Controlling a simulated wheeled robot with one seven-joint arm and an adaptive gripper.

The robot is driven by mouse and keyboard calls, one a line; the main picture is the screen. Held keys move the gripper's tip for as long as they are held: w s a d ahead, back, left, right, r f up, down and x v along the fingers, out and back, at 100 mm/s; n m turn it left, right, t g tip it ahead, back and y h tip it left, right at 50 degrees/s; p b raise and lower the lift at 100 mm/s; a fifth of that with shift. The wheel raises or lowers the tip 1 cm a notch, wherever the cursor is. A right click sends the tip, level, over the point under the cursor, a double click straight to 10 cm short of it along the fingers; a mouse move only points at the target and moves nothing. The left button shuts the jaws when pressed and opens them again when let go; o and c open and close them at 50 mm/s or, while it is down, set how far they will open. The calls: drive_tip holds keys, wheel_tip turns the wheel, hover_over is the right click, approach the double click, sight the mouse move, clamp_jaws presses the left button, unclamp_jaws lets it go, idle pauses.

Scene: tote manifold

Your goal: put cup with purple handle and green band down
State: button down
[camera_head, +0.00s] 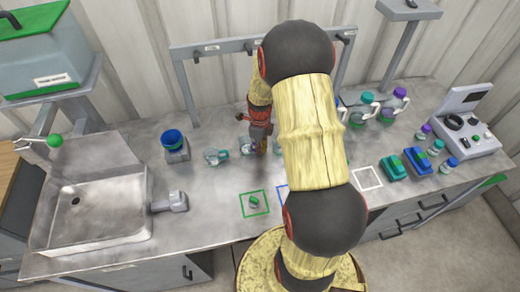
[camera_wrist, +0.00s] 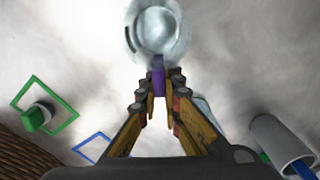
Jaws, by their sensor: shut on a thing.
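The cup (camera_wrist: 160,28) is a clear, round vessel at the top of the wrist view, seen from above. Its purple handle (camera_wrist: 158,82) points toward me and sits between the fingertips of my gripper (camera_wrist: 158,98), which is shut on it. I cannot make out the green band. In the head view my gripper (camera_head: 262,146) is low over the back middle of the counter, with clear glassware beside it. Whether the cup's base touches the counter I cannot tell.
A green square outline (camera_head: 243,213) holds a small green-topped item (camera_head: 254,203). A white outline (camera_head: 368,178) lies to the right. Another clear cup (camera_head: 215,157) and a blue vessel on a stand (camera_head: 172,138) are left of my gripper. The sink (camera_head: 95,205) is further left.

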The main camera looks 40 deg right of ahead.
drive_tip(key=shift+f, duration=0.15)
drive_tip(key=c, duration=2)
unclamp_jaws()
drive_tip(key=shift+c, duration=0.2)
drive_tip(key=shift+o, duration=0.3)
drive_tip(key=s+a+r+n+t, duration=0.1)
drive_tip(key=a+r+n, duration=0.4)
drive_tip(key=r, duration=0.4)
drive_tip(key=a+r+n+t+p, duration=0.1)
drive_tip(key=a+r+n, duration=0.3)
drive_tip(key=r, duration=0.4)
drive_tip(key=s+a+r+n+t, duration=0.1)
drive_tip(key=a+r+n, duration=0.4)
drive_tip(key=r, duration=0.4)
drive_tip(key=s+a+r+n+t, duration=0.1)
drive_tip(key=s+a+r+n, duration=0.3)
drive_tip(key=s+a+n, duration=0.2)
drive_tip(key=s+a+r+n+t, duration=0.1)
drive_tip(key=s+a+r+n, duration=0.3)
drive_tip(key=n, duration=0.7)
drive_tip(key=shift+s+a+r+t, duration=0.3)
drive_tip(key=shift+s+a, duration=0.7)
drive_tip(key=shift+a, duration=0.2)
